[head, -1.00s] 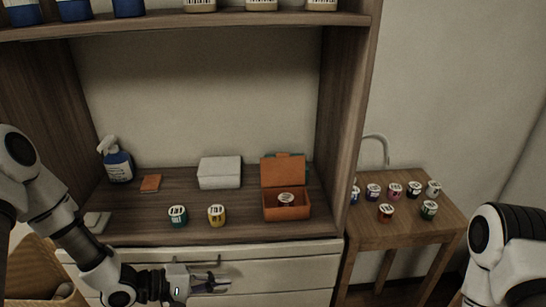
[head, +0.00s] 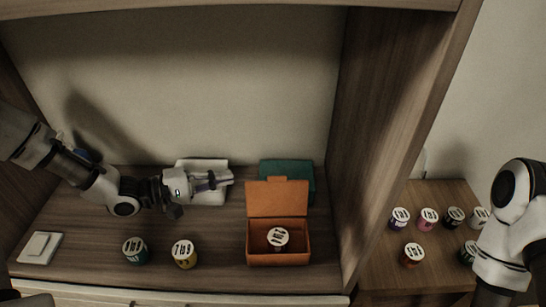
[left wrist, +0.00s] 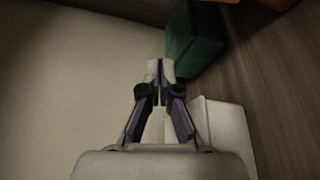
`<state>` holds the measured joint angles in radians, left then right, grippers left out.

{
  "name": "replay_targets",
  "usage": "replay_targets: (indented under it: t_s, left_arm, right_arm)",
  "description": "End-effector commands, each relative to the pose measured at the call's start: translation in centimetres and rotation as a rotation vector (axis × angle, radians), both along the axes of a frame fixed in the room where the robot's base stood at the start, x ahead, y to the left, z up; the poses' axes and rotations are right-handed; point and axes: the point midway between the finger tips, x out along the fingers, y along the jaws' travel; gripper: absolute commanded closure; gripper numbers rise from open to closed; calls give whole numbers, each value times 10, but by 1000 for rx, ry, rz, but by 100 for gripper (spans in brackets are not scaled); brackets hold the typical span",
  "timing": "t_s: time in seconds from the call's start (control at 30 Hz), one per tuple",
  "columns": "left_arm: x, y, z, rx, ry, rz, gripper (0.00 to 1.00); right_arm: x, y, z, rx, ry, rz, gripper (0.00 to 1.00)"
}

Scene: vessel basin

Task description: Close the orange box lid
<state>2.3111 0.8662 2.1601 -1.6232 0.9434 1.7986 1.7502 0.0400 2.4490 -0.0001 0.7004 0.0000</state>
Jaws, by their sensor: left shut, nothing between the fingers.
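The orange box (head: 278,257) stands on the wooden counter, right of the middle in the head view. Its lid (head: 277,198) is up, standing open at the back. A jar with a white labelled top (head: 278,238) sits inside the box. My left gripper (head: 226,177) is shut and empty. It is left of the open lid, apart from it, in front of the white box (head: 190,198). In the left wrist view the shut fingers (left wrist: 159,70) point toward a dark green box (left wrist: 193,42). My right arm shows at the right edge, but its gripper is out of view.
The dark green box (head: 300,175) stands right behind the orange lid. A green jar (head: 136,251) and a yellow jar (head: 184,254) stand at the front of the counter. A pale flat object (head: 40,247) lies at left. Several jars stand on the side table (head: 395,275).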

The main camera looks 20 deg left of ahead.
Motion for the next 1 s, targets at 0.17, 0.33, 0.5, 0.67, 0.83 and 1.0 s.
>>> replay_targets:
  t_s: [0.17, 0.33, 0.5, 0.67, 0.83, 1.0]
  left_arm:
    - [8, -12, -3, 4, 1, -5, 100]
    - [26, -37, -6, 7, 3, -7, 100]
    - [47, -66, -8, 6, 1, -7, 100]
    - [46, -84, -2, -2, 4, -1, 100]
    - [27, -90, 2, -2, 2, 0, 100]
    - [22, -92, 2, 0, 0, 0, 100]
  right_arm:
    - [-1, 0, -4, 0, 3, 0, 29]
    - [-1, 0, -6, 0, 3, 0, 29]
    - [-1, 0, -3, 0, 2, 0, 29]
    - [-1, 0, 7, 0, 2, 0, 29]
    - [0, 0, 13, 0, 2, 0, 29]
    - [0, 0, 13, 0, 2, 0, 29]
